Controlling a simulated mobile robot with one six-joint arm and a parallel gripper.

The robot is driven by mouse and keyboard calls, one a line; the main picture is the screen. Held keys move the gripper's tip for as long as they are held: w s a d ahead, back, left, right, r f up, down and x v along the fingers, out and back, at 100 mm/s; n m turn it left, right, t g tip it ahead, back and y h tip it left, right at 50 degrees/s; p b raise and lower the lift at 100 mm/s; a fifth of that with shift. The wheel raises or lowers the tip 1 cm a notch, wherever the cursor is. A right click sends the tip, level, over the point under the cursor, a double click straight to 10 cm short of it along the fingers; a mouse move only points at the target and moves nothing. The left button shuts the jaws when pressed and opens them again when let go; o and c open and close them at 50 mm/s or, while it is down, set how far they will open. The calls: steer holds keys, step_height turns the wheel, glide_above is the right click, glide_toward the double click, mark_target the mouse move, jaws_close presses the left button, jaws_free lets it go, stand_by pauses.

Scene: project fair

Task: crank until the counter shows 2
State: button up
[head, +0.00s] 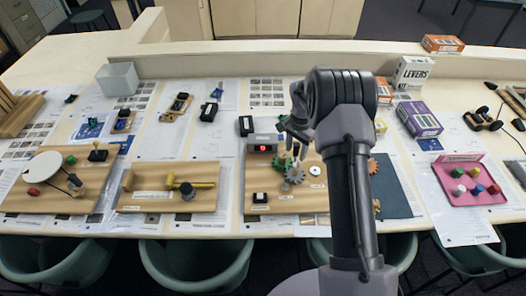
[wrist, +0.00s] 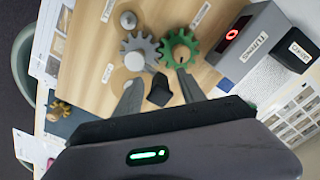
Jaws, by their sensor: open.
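The counter, a grey box labelled TURNS (head: 262,146), stands at the back of a wooden board. Its red digit looks like 0, also in the wrist view (wrist: 231,34). A green gear (wrist: 192,45) and a grey gear (wrist: 140,48) sit side by side on the board, apparently meshed. A small tan peg (wrist: 181,53) shows at the green gear's middle. My gripper (wrist: 160,92) is open above the board, its fingertips just short of the gears. A dark piece shows between the fingers; I cannot tell whether it is the crank. In the head view my gripper (head: 291,130) hovers over the gears.
An orange gear (head: 373,166) lies right of my arm. Other wooden boards stand to the left, a pink tray (head: 483,197) and boxes to the right. A low ledge runs behind.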

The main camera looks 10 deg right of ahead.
steer(key=c, duration=1)
